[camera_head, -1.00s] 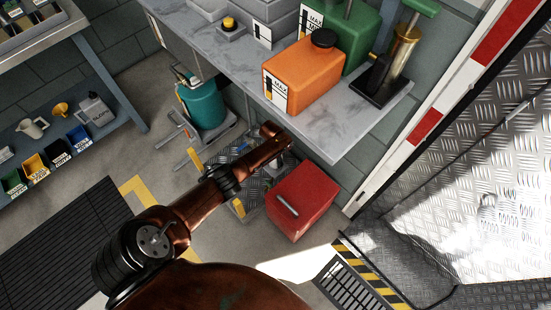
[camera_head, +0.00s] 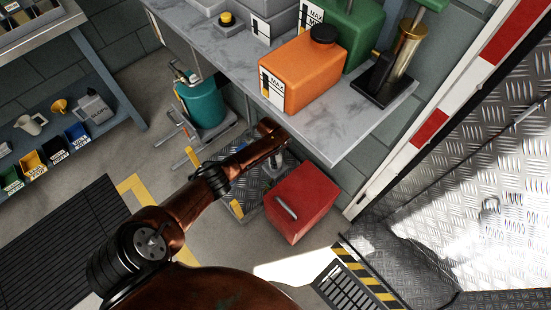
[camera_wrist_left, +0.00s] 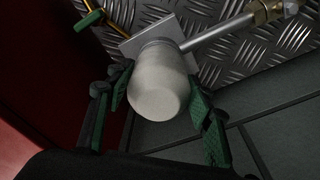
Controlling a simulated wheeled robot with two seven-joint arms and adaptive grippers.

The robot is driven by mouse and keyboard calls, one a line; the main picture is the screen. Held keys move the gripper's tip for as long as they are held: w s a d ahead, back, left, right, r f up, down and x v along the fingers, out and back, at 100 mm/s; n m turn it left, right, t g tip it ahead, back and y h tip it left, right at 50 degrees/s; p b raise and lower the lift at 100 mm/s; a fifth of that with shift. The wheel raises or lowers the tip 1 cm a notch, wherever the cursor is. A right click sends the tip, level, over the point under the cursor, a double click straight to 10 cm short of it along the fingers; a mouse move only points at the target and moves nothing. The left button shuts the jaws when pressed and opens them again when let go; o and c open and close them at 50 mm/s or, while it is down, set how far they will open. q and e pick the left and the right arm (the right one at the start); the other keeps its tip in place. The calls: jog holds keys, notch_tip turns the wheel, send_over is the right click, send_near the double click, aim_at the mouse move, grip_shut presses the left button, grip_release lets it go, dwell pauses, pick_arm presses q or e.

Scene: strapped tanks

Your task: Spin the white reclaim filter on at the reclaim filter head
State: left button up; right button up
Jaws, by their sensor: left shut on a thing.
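The white reclaim filter (camera_wrist_left: 158,98), a pale rounded cylinder, is between the green-padded fingers of my left gripper (camera_wrist_left: 157,80) in the left wrist view. The gripper is shut on it. Its far end is against or close in front of a square grey plate (camera_wrist_left: 128,47) with a metal pipe, which looks like the reclaim filter head. I cannot tell whether the threads are engaged. In the head view my left arm reaches under the bench, and filter and fingers are mostly hidden there. My right gripper is not in view.
A red box (camera_head: 301,203) stands on the floor just right of my left wrist. The grey bench (camera_head: 345,135) overhangs it, bearing an orange tank (camera_head: 303,75). A teal tank (camera_head: 203,102) stands behind. A green-handled part (camera_wrist_left: 89,20) is near the plate.

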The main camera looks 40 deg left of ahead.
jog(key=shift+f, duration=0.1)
pick_arm(q)
jog(key=shift+f+m+b, duration=0.2)
jog(key=shift+m+b, duration=0.3)
jog(key=shift+m, duration=0.6)
jog(key=o, duration=1.7)
jog(key=shift+r, duration=0.2)
jog(key=shift+c, duration=0.2)
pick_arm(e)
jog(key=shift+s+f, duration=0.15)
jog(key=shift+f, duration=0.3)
pick_arm(q)
jog(key=shift+s+a+r+p, duration=0.15)
jog(key=shift+r+p, duration=1.15)
jog(key=shift+r, duration=0.75)
jog(key=shift+a+r+p, duration=0.15)
jog(key=shift+r+p, duration=1.1)
jog(key=shift+r, duration=0.75)
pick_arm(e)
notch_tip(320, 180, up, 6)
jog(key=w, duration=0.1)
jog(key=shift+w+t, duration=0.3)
pick_arm(q)
jog(key=shift+f, duration=0.1)
jog(key=shift+o, duration=0.5)
